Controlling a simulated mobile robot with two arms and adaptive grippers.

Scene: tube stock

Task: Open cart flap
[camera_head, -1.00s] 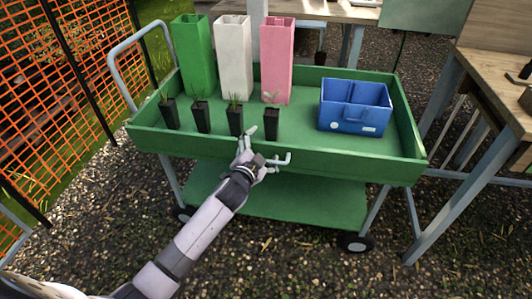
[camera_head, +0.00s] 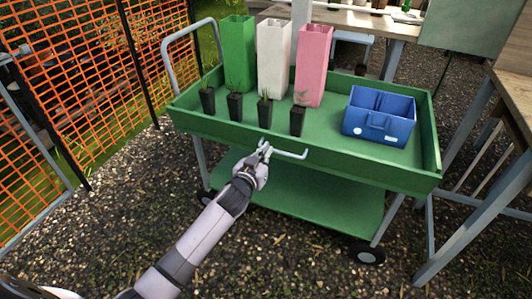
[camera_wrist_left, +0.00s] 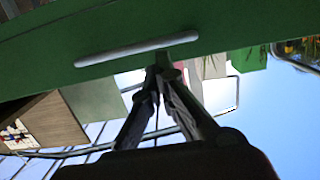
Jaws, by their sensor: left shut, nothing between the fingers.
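The green cart (camera_head: 330,120) stands in front of me. Its front flap (camera_head: 350,168) is upright, and a pale bar handle (camera_head: 292,155) sticks out from it. My left gripper (camera_head: 265,149) is at the left end of the handle, shut with nothing between its fingers. In the left wrist view the fingertips of my left gripper (camera_wrist_left: 162,66) are together near the right end of the handle (camera_wrist_left: 135,52), against the green flap (camera_wrist_left: 60,55). I cannot tell whether they touch the handle. My right gripper is not in view.
On the cart stand green (camera_head: 238,52), white (camera_head: 274,55) and pink (camera_head: 313,65) tall containers, several black seedling pots (camera_head: 265,112) and a blue caddy (camera_head: 379,117). An orange mesh fence (camera_head: 75,80) is at left, a wooden table (camera_head: 510,95) at right. Gravel in front is clear.

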